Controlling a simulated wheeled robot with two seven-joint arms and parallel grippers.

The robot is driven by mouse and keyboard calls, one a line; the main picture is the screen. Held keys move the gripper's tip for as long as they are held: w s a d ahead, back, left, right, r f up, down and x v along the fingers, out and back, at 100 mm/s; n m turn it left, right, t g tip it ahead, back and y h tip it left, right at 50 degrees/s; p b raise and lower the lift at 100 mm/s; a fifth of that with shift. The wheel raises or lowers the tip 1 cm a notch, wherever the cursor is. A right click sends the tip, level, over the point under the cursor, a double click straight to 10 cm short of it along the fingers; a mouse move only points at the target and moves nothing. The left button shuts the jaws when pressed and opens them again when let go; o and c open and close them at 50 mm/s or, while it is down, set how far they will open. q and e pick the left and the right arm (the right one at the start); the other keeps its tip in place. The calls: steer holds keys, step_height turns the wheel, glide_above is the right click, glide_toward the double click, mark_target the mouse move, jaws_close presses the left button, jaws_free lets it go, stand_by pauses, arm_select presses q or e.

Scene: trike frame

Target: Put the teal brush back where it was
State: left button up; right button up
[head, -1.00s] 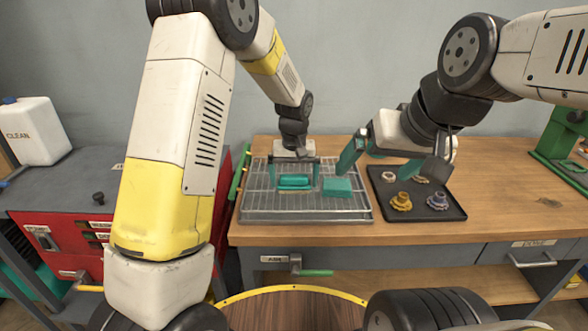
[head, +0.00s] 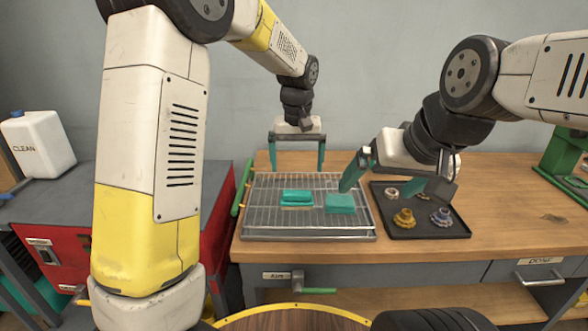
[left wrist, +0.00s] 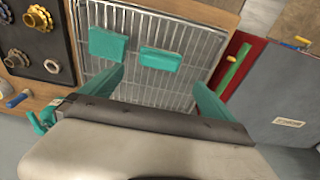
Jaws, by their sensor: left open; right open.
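The teal brush (head: 296,195), a long narrow teal block, lies flat on the wire rack (head: 262,222); it also shows in the left wrist view (left wrist: 160,60). A squarer teal block (head: 340,203) lies apart from it on the rack, to its right in the head view. My left gripper (head: 297,168) is open and empty, raised above and behind the brush, its fingers spread wider than the brush. In the left wrist view my left gripper (left wrist: 160,82) shows nothing between its fingers. My right gripper (head: 374,191) is open above the rack's right side, close to the squarer block.
A black tray (head: 435,232) with several gear-like parts stands right of the rack on the wooden table (head: 510,205). A red cabinet (head: 215,230) with a grey top is at the left, with a white jug (head: 38,145) on it.

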arm_select(q)
steer(key=s+a+r+t+h, duration=0.1)
steer(key=s+a+r+t, duration=0.1)
steer(key=s+a+r, duration=0.5)
steer(key=s+a+r+t+h, duration=0.1)
steer(key=s+a+r, duration=0.35)
steer(key=s, duration=0.45)
steer(key=s+a+f+t, duration=0.1)
steer(key=s+a+f, duration=0.1)
steer(key=s, duration=0.7)
steer(key=shift+a+m+t, duration=0.3)
steer(key=shift+a+t, duration=0.05)
steer(key=shift+t, duration=0.05)
steer(key=shift+r, duration=0.1)
steer(key=shift+c, duration=0.2)
